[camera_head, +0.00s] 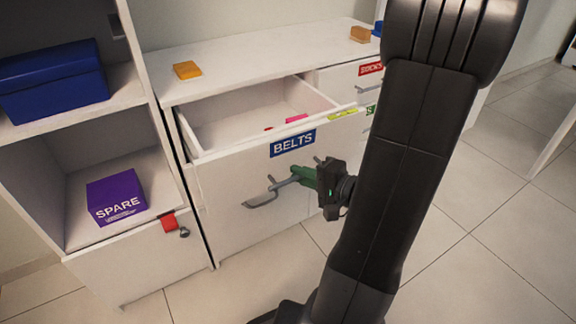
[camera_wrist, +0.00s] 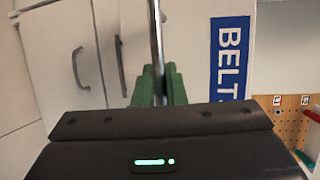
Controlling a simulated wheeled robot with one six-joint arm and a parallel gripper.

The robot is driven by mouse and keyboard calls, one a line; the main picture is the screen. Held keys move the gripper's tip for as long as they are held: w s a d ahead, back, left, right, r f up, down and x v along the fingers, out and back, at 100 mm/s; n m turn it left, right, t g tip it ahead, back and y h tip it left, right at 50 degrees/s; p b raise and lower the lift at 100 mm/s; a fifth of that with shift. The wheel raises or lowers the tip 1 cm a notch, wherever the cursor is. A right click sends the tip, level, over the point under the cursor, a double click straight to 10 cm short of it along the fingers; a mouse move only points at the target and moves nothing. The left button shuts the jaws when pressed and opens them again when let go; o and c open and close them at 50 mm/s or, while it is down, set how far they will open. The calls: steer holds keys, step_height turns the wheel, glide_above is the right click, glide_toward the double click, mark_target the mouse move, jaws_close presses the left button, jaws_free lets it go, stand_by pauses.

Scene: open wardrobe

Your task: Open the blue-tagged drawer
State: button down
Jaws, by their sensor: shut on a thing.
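The blue BELTS tag (camera_head: 292,143) is on the front of a white drawer (camera_head: 235,180). This drawer stands pulled out, with its inside showing from above. Its grey bar handle (camera_head: 262,200) is below the tag. My gripper (camera_head: 303,177) has its green fingers shut on the right part of the handle. In the wrist view the handle bar (camera_wrist: 156,40) runs between the green fingers (camera_wrist: 158,85), with the blue tag (camera_wrist: 229,58) beside it. The fingertips are partly hidden by the gripper body in the wrist view.
Small pink and red items (camera_head: 296,118) lie in the drawer. Drawers with a red SOCKS tag (camera_head: 370,68) and a green tag are to the right. An orange block (camera_head: 187,70) sits on top. A purple SPARE box (camera_head: 117,197) and blue box (camera_head: 52,80) fill left shelves. Floor in front is clear.

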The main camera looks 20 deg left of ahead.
steer(key=shift+s+d, duration=1.3)
steer(key=shift+d, duration=0.2)
steer(key=c, duration=1.5)
jaws_free()
steer(key=shift+d, duration=0.1)
steer(key=p+v, duration=0.2)
steer(key=v, duration=1.1)
steer(key=shift+d, duration=0.3)
steer(key=shift+a+r, duration=0.1)
steer(key=b+x, duration=0.2)
steer(key=x, duration=1.1)
steer(key=shift+a, duration=0.3)
